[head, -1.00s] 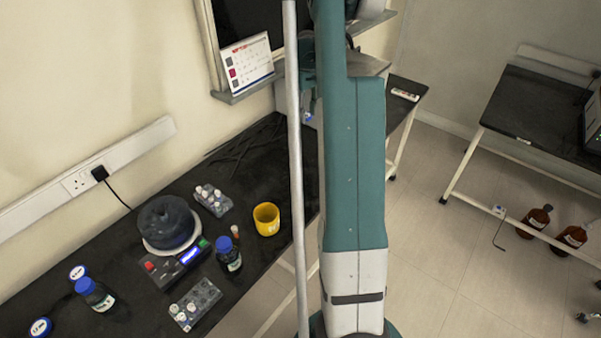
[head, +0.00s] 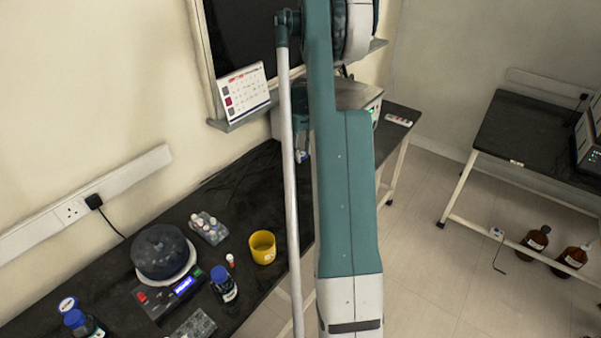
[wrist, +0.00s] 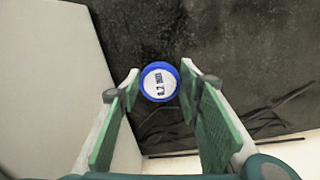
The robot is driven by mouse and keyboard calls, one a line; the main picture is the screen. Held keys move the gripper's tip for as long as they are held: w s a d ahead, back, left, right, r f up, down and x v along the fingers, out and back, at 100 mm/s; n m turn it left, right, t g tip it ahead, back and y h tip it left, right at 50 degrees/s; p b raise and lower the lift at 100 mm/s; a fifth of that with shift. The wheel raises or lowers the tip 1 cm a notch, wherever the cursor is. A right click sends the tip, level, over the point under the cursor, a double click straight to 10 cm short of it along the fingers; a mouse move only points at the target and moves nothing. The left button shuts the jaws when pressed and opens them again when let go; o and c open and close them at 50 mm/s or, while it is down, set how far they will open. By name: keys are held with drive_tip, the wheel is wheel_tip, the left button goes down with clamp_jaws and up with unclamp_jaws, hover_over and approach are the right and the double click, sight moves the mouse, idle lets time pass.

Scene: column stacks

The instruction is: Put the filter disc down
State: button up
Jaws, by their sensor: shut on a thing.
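The filter disc (wrist: 159,82) is a round blue-rimmed piece with a white printed face. In the wrist view it sits between the tips of my gripper (wrist: 159,84), whose green-padded fingers are shut on it. The dark bench top shows behind it. I cannot tell whether the disc touches the bench.
The grey box (head: 355,95) stands close to my gripper. Thin dark cables (wrist: 265,120) lie on the bench.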

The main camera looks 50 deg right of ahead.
sight(302, 170)
drive_tip(key=shift+f, duration=1.8)
drive_tip(key=shift+f+b, duration=0.4)
drive_tip(key=shift+f, duration=1.5)
drive_tip(key=shift+f, duration=0.2)
drive_tip(key=o, duration=0.7)
drive_tip(key=shift+r, duration=0.1)
drive_tip(key=shift+r, duration=0.15)
wheel_tip(302, 170, up, 12)
drive_tip(key=shift+p, duration=0.65)
